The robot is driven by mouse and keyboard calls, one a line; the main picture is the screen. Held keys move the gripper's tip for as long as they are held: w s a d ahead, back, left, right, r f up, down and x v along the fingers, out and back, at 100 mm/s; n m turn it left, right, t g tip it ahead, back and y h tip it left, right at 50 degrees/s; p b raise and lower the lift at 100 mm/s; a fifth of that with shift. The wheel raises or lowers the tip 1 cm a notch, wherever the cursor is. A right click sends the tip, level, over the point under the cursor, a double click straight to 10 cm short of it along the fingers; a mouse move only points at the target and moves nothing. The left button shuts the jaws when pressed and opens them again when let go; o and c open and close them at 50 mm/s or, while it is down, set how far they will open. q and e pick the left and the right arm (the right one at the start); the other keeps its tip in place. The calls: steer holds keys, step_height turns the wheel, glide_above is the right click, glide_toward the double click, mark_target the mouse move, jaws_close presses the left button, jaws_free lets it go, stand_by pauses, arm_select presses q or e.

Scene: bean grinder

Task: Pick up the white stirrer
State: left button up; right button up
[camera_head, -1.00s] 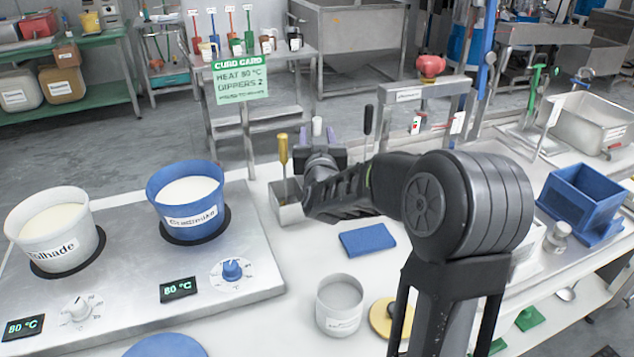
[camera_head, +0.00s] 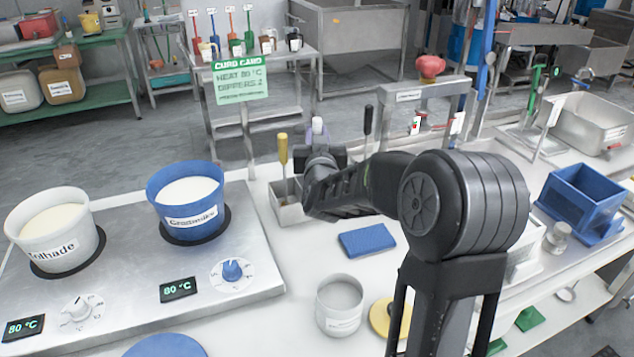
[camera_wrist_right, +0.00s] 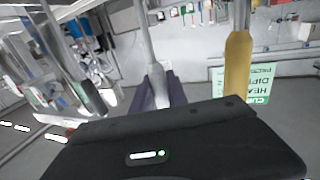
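The white stirrer (camera_head: 317,123) stands upright in a small metal holder (camera_head: 290,214) at the back of the counter; its pale handle top shows above my right gripper. My right gripper (camera_head: 318,138) reaches in from the right, with its purple fingers close against both sides of the handle. In the right wrist view, which is upside down, the white stirrer (camera_wrist_right: 149,45) runs between the fingers (camera_wrist_right: 159,92), which look shut on its handle. The gripper hides the lower handle in the head view. My left gripper is not in view.
A yellow-handled tool (camera_head: 283,150) stands close left of the gripper and a black-handled tool (camera_head: 368,120) to its right. A hot plate (camera_head: 120,285) with a white tub (camera_head: 52,250) and blue tub (camera_head: 187,215) is at left.

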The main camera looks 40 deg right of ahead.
jaws_close()
stand_by(0.3)
step_height(320, 180, up, 10)
steer(key=shift+r+p, duration=0.1)
steer(key=shift+p, duration=1.1)
